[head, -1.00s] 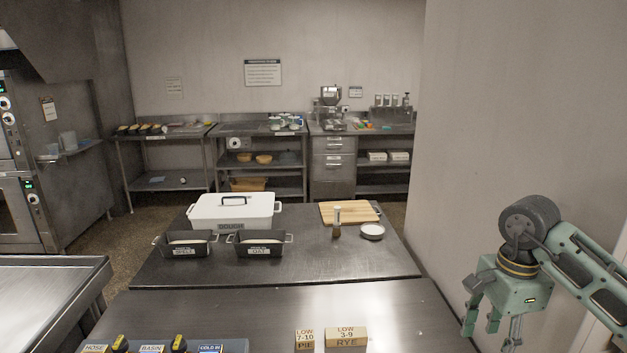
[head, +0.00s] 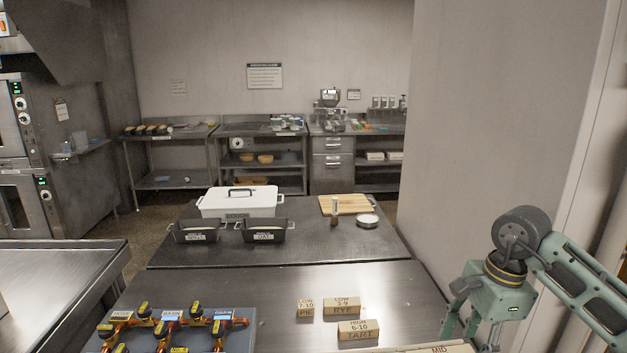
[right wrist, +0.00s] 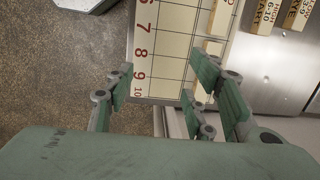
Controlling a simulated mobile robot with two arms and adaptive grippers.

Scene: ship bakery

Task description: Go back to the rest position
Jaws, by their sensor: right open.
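My right gripper (head: 470,328) is at the lower right in the head view, its fingers pointing down near the table's right edge. In the right wrist view my right gripper (right wrist: 160,88) has its fingers spread apart with nothing between them. A numbered grid board (right wrist: 165,45) lies beneath it, past the fingertips. My left gripper is not in any view.
Wooden blocks marked PIE (head: 305,308), RYE (head: 342,306) and TART (head: 358,330) sit on the near metal table (head: 270,290). A valve panel (head: 238,335) is at its left. A wall (head: 500,120) stands at the right. Floor (right wrist: 50,80) shows beside the board.

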